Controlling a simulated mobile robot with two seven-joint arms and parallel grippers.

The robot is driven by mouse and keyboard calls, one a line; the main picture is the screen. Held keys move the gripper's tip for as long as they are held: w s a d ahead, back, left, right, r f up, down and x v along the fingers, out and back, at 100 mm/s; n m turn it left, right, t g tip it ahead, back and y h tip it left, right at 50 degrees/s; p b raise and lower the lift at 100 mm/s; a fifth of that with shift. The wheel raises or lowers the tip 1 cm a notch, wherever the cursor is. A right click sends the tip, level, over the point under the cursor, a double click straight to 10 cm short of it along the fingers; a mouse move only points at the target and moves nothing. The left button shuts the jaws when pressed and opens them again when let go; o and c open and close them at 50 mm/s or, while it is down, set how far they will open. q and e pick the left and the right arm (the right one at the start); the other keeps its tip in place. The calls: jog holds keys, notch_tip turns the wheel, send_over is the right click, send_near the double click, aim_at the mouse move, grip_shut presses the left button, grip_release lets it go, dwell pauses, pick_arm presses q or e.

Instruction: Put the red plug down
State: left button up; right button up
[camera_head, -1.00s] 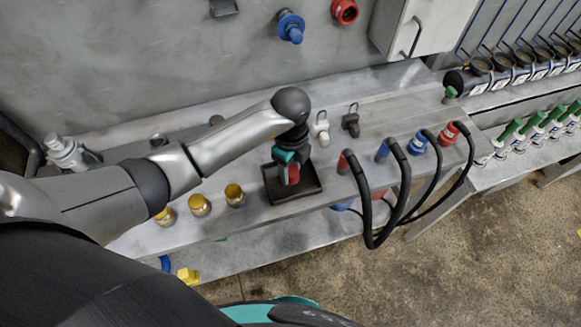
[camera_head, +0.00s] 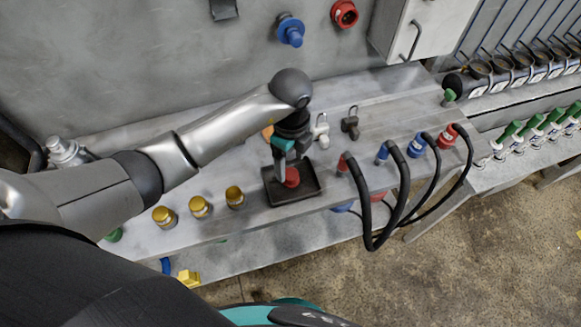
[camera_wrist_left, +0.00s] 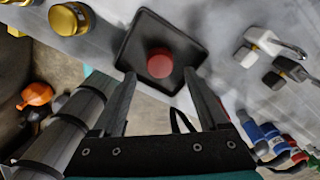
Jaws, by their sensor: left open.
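The red plug (camera_head: 291,177) stands in the black square tray (camera_head: 277,196) on the metal bench. In the left wrist view the red plug (camera_wrist_left: 160,63) shows as a round red top inside the dark tray (camera_wrist_left: 140,27), apart from the fingers. My left gripper (camera_head: 284,168) is above the tray, pointing down. In the wrist view its two fingers (camera_wrist_left: 157,92) are spread open with nothing between them. My right gripper is not in view.
Several yellow-capped pieces (camera_head: 199,206) stand left of the tray. Red and blue plugs with black cables (camera_head: 404,190) stand to its right. White (camera_head: 321,131) and dark (camera_head: 350,123) padlock-like pieces lie behind it. The wall carries a blue socket (camera_head: 290,30).

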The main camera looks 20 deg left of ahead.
aim_at(290, 174)
pick_arm(q)
notch_tip(290, 174, up, 8)
jog(key=shift+f, duration=0.25)
dwell(0.5)
